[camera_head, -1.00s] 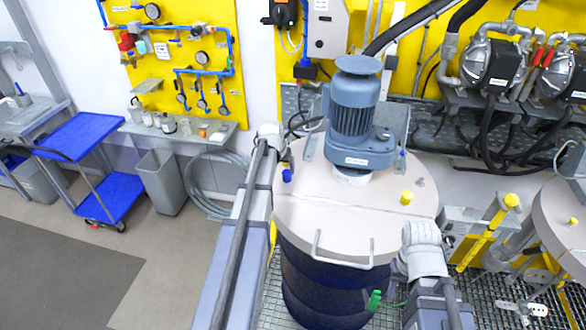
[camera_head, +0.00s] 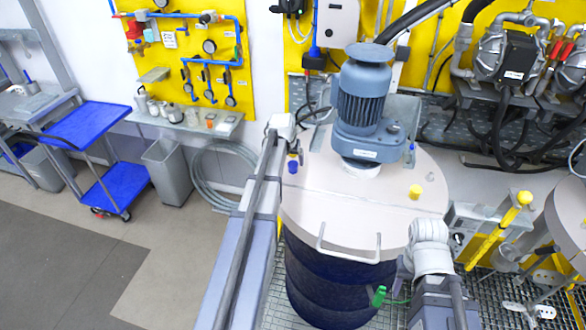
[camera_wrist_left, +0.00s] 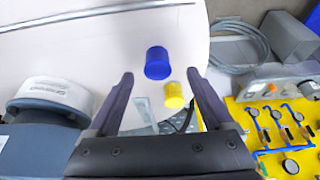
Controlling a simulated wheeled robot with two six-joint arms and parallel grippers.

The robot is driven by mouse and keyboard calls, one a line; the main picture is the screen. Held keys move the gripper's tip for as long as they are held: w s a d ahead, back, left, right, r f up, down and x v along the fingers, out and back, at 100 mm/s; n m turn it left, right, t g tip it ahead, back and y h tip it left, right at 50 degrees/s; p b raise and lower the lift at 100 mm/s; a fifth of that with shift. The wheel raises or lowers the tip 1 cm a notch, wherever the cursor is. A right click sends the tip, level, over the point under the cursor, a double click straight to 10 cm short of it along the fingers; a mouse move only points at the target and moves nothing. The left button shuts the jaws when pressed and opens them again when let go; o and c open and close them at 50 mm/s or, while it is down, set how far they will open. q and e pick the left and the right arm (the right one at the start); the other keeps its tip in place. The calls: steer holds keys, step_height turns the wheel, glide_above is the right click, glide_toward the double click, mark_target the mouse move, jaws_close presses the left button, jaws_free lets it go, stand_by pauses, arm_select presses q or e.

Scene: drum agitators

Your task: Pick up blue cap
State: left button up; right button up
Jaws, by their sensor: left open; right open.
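The blue cap (camera_head: 293,166) stands on the left side of the pale drum lid (camera_head: 330,205). In the left wrist view the blue cap (camera_wrist_left: 157,62) shows as a short cylinder on the lid, just beyond and between the fingertips, not gripped. My left gripper (camera_wrist_left: 160,78) is open and empty there. In the head view its fingers are too small to make out beside the cap. A yellow cap (camera_wrist_left: 173,96) is close to the blue one. My right wrist is at the lid's right front edge, with part of its gripper (camera_head: 404,270) showing; its fingertips are unclear.
A grey motor (camera_head: 362,105) stands on the lid, with a white handle (camera_head: 348,250) at the front. Another yellow cap (camera_head: 415,191) sits right of the motor. A green clamp (camera_head: 379,296) hangs at the drum's front. A blue cart (camera_head: 92,135) stands at the left.

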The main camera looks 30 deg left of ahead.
mark_target(293, 163)
arm_select(q)
steer(key=b+x, duration=0.4)
steer(key=x, duration=0.1)
steer(key=shift+w+d, duration=0.15)
steer(key=shift+w, duration=0.05)
steer(key=shift+r, duration=0.1)
jaws_close()
stand_by(0.4)
step_height(293, 163, up, 10)
steer(key=p, duration=1)
